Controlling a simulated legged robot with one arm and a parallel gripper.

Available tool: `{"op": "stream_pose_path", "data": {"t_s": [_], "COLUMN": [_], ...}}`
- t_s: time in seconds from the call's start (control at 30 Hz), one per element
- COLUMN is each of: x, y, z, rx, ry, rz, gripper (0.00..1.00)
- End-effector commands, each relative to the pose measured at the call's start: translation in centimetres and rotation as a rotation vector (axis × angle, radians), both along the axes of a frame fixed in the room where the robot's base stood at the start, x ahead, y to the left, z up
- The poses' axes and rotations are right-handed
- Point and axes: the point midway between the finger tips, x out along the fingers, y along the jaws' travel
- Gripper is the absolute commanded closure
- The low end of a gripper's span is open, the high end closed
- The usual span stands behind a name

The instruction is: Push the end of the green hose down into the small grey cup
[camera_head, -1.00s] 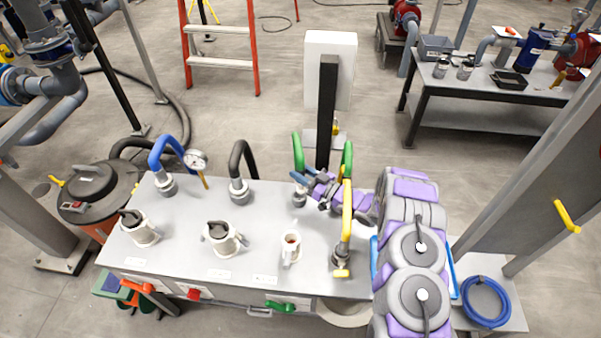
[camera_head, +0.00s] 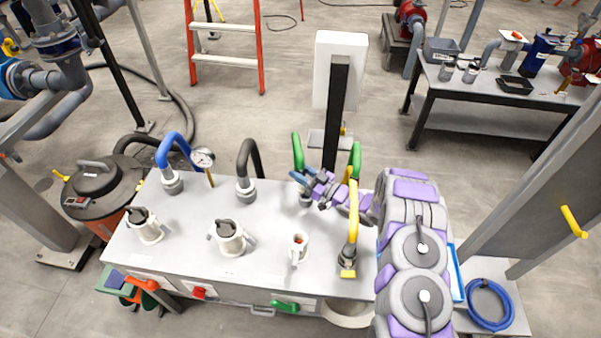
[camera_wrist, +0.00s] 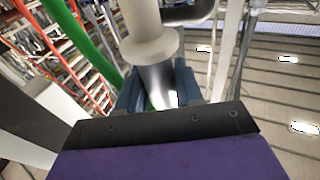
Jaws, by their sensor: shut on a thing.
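The green hose (camera_head: 297,150) arches behind the bench, with its other leg (camera_head: 356,158) to the right. In the wrist view it runs down the left side (camera_wrist: 80,38). My gripper (camera_head: 304,180) is shut beside the left leg's lower end. In the wrist view a pale flanged collar and metal tube (camera_wrist: 155,78) sit between its fingers, apparently the hose's end fitting. A small grey cup (camera_head: 305,199) shows just below my fingers on the bench top, partly hidden. I cannot tell whether the hose end is inside it.
The yellow hose (camera_head: 353,215) stands close right of my fingers, in front of my wrist. Blue (camera_head: 171,150) and black (camera_head: 248,158) hoses stand to the left. A white panel on a post (camera_head: 338,70) rises behind.

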Motion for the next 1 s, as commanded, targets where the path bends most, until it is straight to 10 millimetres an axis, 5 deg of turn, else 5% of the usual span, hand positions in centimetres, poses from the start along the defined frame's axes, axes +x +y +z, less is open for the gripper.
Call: {"op": "stream_pose_path", "data": {"t_s": [1.0], "x": [0.0], "y": [-2.0], "z": [0.1], "rx": [0.018], "ry": [0.001], "rz": [-0.001], "gripper": [1.0]}}
